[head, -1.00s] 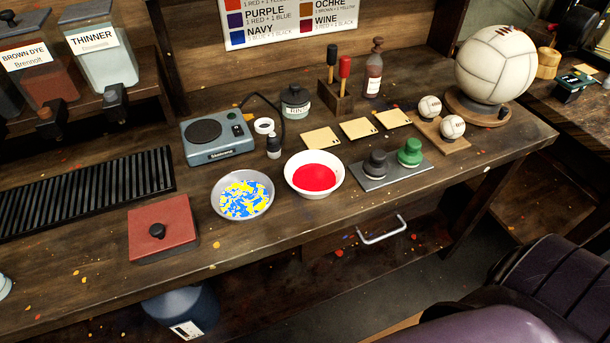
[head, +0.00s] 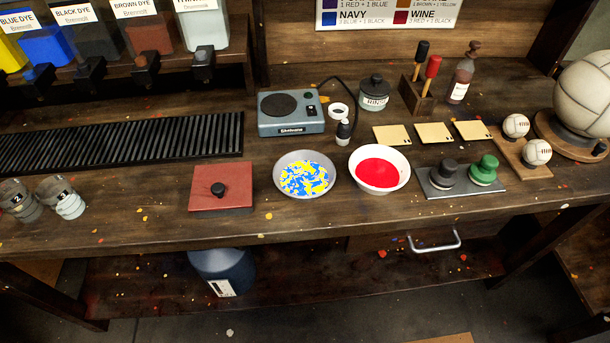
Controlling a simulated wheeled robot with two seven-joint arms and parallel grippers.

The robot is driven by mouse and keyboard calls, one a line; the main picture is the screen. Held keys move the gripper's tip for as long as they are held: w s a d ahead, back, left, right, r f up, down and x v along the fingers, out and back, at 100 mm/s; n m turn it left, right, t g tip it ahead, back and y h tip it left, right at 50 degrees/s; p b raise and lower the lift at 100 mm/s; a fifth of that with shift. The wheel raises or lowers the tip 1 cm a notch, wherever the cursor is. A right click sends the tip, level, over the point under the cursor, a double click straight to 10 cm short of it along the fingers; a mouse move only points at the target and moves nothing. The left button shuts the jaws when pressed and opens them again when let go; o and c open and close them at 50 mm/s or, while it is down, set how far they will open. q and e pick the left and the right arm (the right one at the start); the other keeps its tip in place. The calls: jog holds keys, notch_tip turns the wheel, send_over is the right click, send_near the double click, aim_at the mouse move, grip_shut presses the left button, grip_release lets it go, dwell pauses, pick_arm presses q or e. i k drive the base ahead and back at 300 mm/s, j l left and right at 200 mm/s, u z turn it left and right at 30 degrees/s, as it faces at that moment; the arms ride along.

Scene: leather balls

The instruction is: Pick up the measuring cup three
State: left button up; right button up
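Two small clear measuring cups stand at the left end of the workbench in the head view. The farther left cup (head: 20,201) is marked with a "2". The cup beside it (head: 62,197) has a pale label whose marking is too small to read for sure. No cup clearly marked "3" can be made out. Neither of my grippers shows in the head view.
On the bench (head: 130,215) are a red lidded box (head: 205,200), a speckled bowl (head: 318,188), a bowl of red dye (head: 378,178), a hot plate (head: 290,125) and a black grate (head: 120,150). Dye dispensers (head: 80,42) stand behind. Bare wood surrounds the cups.

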aim_at(56, 192)
jog(key=l+u, duration=0.1)
jog(key=u, duration=1.55)
